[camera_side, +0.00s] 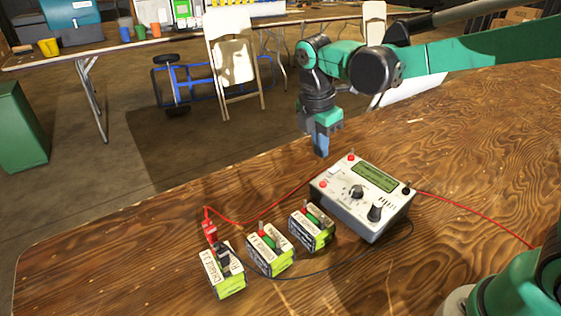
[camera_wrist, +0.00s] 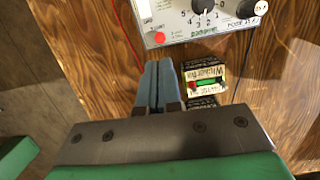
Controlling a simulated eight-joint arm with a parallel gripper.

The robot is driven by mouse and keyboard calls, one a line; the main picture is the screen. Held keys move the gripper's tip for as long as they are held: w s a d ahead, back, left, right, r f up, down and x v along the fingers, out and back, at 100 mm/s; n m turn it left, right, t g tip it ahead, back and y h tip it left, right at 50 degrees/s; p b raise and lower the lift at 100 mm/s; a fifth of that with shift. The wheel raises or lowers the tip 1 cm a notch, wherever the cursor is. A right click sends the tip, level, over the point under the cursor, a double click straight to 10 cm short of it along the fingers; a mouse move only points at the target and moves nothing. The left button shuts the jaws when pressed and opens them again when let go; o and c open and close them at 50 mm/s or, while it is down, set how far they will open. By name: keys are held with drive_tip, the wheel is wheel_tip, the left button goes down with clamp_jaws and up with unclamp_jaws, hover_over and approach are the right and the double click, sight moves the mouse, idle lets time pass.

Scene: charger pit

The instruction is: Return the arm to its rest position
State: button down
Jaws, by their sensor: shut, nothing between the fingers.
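My gripper (camera_side: 321,150) hangs pointing down beside the back left of the charger, above the table. Its two blue-grey fingers are together with nothing between them, and the closed fingers also show in the wrist view (camera_wrist: 158,85). The green and black arm reaches in from the right, bent at the wrist. The grey charger box (camera_side: 363,195) has a screen, knobs and red and black terminals, and part of it shows in the wrist view (camera_wrist: 195,18).
Three batteries stand in a row: left (camera_side: 222,272), middle (camera_side: 270,250), right (camera_side: 312,228). A red clip (camera_side: 209,229) and a dark clip are at the left battery. A red wire (camera_side: 270,208) and a black wire cross the wooden table (camera_side: 120,262). The table's left is clear.

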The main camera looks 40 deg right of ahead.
drive_tip(key=s+r+m+t+y, duration=0.1)
drive_tip(key=s+m+t, duration=0.6)
drive_tip(key=m, duration=1)
drive_tip(key=shift+s+d+r+m+y, duration=0.4)
drive_tip(key=shift+s+y, duration=0.1)
drive_tip(key=shift+s, duration=0.7)
